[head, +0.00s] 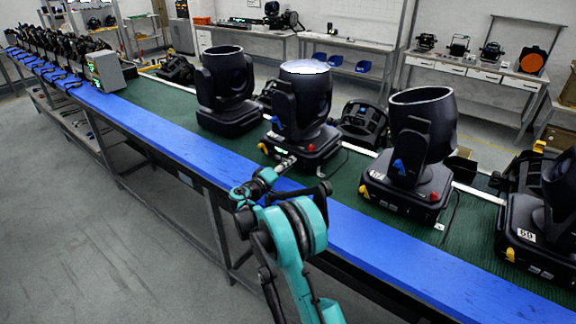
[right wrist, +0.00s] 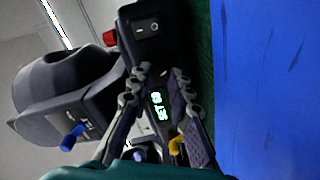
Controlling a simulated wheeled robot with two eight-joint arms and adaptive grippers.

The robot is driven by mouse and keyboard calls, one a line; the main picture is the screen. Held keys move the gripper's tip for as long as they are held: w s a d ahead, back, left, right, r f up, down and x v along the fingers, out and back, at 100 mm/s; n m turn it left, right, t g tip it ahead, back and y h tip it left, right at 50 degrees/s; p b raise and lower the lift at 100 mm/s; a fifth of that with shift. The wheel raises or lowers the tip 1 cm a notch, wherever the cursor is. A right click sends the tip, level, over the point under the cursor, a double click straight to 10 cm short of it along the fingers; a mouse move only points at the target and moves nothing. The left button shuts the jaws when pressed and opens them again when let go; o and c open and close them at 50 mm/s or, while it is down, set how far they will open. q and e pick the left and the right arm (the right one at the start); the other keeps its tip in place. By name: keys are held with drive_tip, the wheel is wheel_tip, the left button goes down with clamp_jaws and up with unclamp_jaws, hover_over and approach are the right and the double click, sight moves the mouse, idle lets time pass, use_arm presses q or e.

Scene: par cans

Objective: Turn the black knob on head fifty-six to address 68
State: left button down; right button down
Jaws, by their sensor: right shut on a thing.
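The moving head at my right gripper (head: 287,163) is a black lamp (head: 303,95) on a black base (head: 318,150); its number label is not readable. My left gripper is not in view.
Other heads stand on the green bench top (head: 345,200) to the left and right.

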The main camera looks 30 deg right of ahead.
drive_tip(key=c, duration=1.4)
unclamp_jaws()
drive_tip(key=shift+a, duration=0.1)
drive_tip(key=v, duration=1.2)
drive_tip(key=shift+f, duration=0.15)
